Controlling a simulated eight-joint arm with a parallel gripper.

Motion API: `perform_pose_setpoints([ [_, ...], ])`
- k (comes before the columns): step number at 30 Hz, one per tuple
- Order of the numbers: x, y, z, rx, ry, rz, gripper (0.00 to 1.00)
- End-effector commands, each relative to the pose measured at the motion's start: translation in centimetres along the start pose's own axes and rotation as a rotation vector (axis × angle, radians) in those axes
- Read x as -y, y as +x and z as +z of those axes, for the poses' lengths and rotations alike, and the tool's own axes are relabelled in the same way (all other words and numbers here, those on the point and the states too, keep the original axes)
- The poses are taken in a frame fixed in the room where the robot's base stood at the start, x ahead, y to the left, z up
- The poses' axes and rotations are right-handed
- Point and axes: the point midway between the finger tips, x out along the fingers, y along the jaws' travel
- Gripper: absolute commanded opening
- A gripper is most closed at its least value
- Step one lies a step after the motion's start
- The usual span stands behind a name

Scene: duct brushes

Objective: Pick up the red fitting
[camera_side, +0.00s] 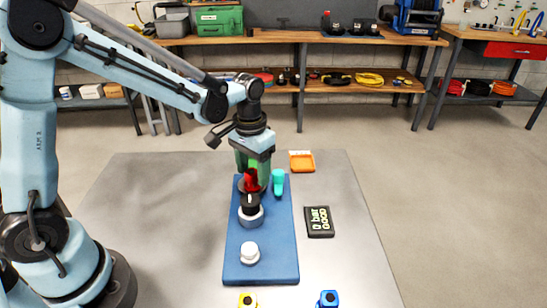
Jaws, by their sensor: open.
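The red fitting (251,178) stands near the far end of the blue mat (274,252), with dark parts around its lower end. My gripper (254,158) is open, pointing down just above and behind the fitting. A green part shows below its pale body; I cannot tell whether it belongs to the gripper or stands behind it. The fingertips are not clear, and I cannot tell whether they touch the fitting.
A black piece on a grey ring (251,217) stands in front of the fitting. A teal cylinder (278,181) is close on the right. A white knob (249,253), a black display (319,222), an orange tray (302,161), and yellow (248,300) and blue (328,299) pieces are nearby.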

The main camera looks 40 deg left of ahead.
Motion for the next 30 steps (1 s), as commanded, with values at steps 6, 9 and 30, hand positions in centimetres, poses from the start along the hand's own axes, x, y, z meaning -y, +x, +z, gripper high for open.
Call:
perform_pose_setpoints([
  [6, 0.0, 0.55, 0.01, -0.001, 0.0, -0.001, 0.6],
  [9, 0.0, 0.53, 0.01, -0.001, 0.0, -0.001, 0.6],
  [30, 0.01, 0.33, 0.02, -0.001, 0.0, -0.001, 0.0],
])
